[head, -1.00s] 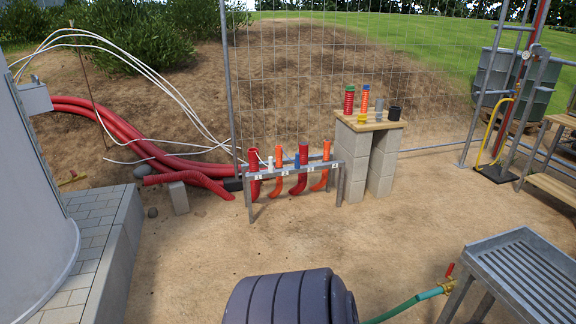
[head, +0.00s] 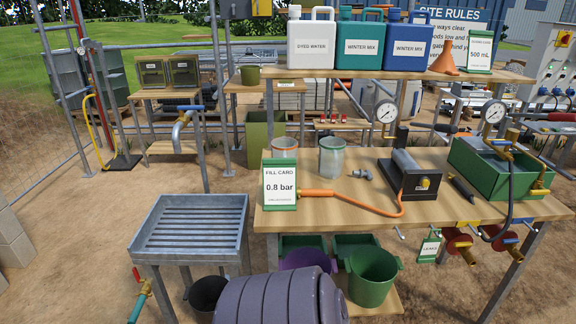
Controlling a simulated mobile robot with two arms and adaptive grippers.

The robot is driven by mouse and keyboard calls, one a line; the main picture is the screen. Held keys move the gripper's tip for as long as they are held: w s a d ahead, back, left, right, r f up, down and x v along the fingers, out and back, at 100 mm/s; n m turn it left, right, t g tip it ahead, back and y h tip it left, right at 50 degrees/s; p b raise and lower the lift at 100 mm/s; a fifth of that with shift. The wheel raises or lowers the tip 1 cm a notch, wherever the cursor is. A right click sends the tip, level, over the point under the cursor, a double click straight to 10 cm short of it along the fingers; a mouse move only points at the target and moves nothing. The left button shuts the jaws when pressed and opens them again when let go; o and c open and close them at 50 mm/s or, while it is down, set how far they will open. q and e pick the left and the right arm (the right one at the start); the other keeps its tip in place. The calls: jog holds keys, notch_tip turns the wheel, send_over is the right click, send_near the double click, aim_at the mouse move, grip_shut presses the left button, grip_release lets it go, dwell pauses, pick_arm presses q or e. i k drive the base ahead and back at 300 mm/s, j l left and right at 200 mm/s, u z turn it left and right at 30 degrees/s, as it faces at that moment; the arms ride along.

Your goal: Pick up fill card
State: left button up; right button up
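The fill card (head: 280,185) is a white card with green top and bottom edges, reading "FILL CARD 0.8 bar". It stands upright near the front left corner of the wooden workbench (head: 330,203). Neither of my grippers shows in the head view.
An orange hose (head: 365,208) runs from beside the card to a black pump unit (head: 411,177). A clear jar (head: 332,157) and another jar (head: 285,148) stand behind it. A slatted metal drain table (head: 190,235) is left of the bench. Buckets (head: 371,275) sit below. Jugs (head: 311,40) line the shelf.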

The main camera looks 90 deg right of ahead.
aim_at(279, 175)
jog(key=z, duration=2.7)
